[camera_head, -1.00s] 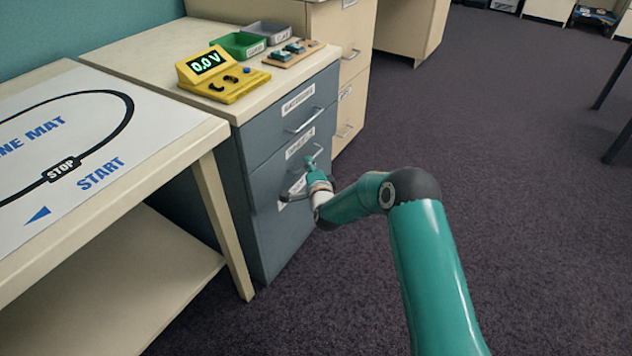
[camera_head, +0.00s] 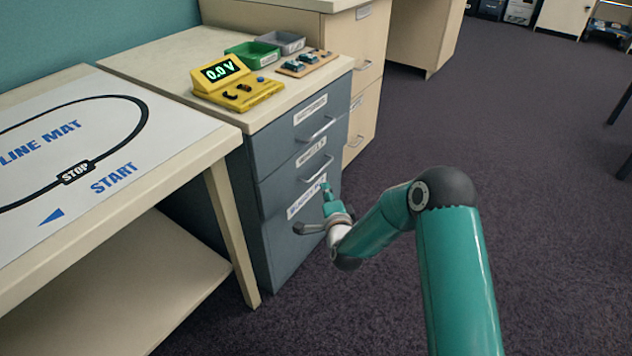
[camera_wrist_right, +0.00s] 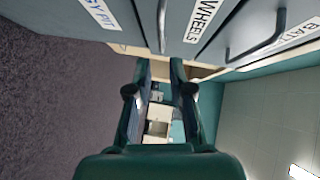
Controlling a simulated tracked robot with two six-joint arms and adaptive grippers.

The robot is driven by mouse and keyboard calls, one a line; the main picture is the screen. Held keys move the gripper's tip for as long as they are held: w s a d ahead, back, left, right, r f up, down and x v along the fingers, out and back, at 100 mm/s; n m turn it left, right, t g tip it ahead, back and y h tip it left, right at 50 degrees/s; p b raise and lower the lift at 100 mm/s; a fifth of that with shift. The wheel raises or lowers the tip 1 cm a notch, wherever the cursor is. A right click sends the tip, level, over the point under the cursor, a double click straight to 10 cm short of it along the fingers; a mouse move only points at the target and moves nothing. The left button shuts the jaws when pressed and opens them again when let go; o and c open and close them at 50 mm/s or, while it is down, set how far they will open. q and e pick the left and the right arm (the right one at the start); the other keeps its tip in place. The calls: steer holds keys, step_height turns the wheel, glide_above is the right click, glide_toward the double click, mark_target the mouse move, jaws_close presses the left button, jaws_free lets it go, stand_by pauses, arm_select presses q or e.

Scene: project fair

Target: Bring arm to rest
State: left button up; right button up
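My right arm (camera_head: 458,270) reaches in from the lower right of the head view. My right gripper (camera_head: 316,210) is in front of the blue-grey drawer cabinet (camera_head: 283,255), near the lower drawer label. In the right wrist view my right gripper (camera_wrist_right: 160,75) shows two dark fingers with a clear gap and nothing between them. The cabinet's drawer fronts (camera_wrist_right: 215,35) run along the top of that view, with labels such as WHEELS. The drawers look closed, though the arm partly covers the lower front. My left gripper is not in view.
A yellow meter (camera_head: 237,85) reading 0.0 V, a green bin (camera_head: 252,53), a grey bin (camera_head: 283,42) and a small board (camera_head: 307,63) stand on the cabinet top. A table with a line mat (camera_head: 140,140) is at left. The floor (camera_head: 545,150) at right is open.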

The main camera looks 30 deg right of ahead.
steer(key=s+a+f+n+g+y, duration=0.65)
steer(key=s+a+f, duration=0.7)
steer(key=f, duration=0.25)
steer(key=s+a+f+n+g+y, duration=0.1)
steer(key=s+a+f+n+g, duration=0.15)
steer(key=s, duration=0.45)
steer(key=s+a+f+n+g, duration=0.1)
steer(key=s+a+n+g, duration=0.2)
steer(key=s, duration=0.4)
steer(key=s+a+f+n+g+y, duration=0.1)
steer(key=s+n+g, duration=0.2)
steer(key=s+n, duration=0.3)
step_height(320, 180, up, 36)
steer(key=s+p, duration=0.1)
steer(key=p, duration=3.5)
steer(key=shift+s, duration=0.25)
